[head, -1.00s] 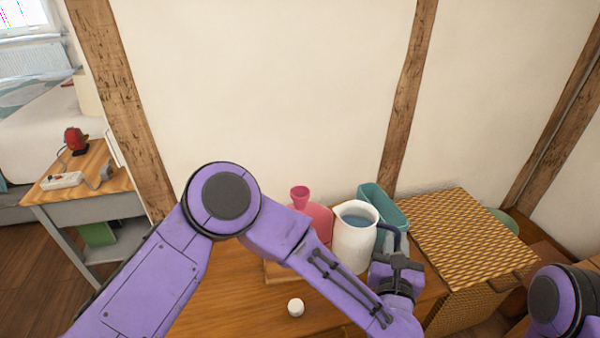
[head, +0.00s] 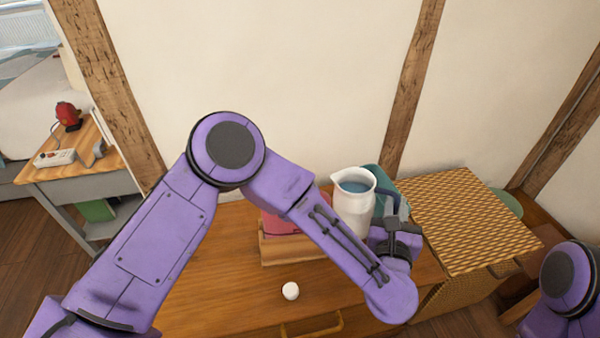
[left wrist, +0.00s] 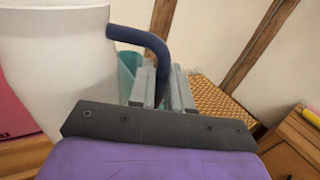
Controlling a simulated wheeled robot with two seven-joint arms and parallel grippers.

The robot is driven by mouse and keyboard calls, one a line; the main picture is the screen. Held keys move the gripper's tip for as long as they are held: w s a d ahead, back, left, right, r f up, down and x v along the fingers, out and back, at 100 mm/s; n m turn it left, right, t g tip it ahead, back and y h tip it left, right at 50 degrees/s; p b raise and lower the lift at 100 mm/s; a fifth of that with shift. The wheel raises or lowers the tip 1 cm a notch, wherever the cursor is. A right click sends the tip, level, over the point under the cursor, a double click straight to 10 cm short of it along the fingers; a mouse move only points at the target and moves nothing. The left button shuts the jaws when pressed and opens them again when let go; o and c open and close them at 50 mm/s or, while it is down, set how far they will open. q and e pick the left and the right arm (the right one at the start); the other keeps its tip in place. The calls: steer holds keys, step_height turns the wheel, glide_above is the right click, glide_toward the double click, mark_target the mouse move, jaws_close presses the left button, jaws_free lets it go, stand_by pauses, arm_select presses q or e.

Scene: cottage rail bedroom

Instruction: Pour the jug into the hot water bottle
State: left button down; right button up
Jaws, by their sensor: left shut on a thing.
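The white jug (head: 352,212) has a dark blue handle (head: 389,200) and bluish water (head: 355,187) inside. It is close to upright, its spout towards the left. My left gripper (head: 390,222) is shut on the handle. The left wrist view shows the jug (left wrist: 55,70) at left and the handle (left wrist: 150,42) running down between the fingers (left wrist: 162,90). The pink hot water bottle (head: 280,222) is in a wooden holder (head: 290,250) left of the jug. My left arm hides its neck and mouth. My right gripper is out of view; only part of that arm shows at lower right.
A small white cap (head: 291,291) lies on the wooden dresser top (head: 225,270). A teal container (head: 378,180) stands behind the jug. A large woven basket (head: 465,225) stands to the right. The wall is close behind. The dresser top left of the holder is clear.

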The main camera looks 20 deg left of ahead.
mark_target(391, 191)
arm_select(q)
steer(key=r+n+p, duration=0.1)
steer(key=a+r+n, duration=0.1)
steer(key=r, duration=0.1)
steer(key=a+r+n+p, duration=0.1)
steer(key=shift+r+p, duration=0.3)
steer(key=shift+p, duration=0.05)
steer(key=shift+s+a+r+n+p, duration=0.1)
steer(key=shift+a+r+n+p, duration=0.9)
steer(key=shift+r+n, duration=0.25)
steer(key=shift+a+r+n+p, duration=0.55)
steer(key=shift+a+r+p, duration=0.1)
steer(key=shift+r, duration=0.1)
steer(key=shift+s+a+r+n+p, duration=0.1)
steer(key=shift+a+r+n+p, duration=0.35)
steer(key=shift+r+n+p, duration=0.35)
steer(key=shift+a+r+n+p, duration=0.5)
steer(key=shift+r+n+p, duration=0.15)
steer(key=shift+r+p, duration=0.25)
steer(key=shift+s+a+r+n+p, duration=0.1)
steer(key=shift+a+r+n+p, duration=0.35)
steer(key=shift+r+n+p, duration=0.4)
stand_by(2.7)
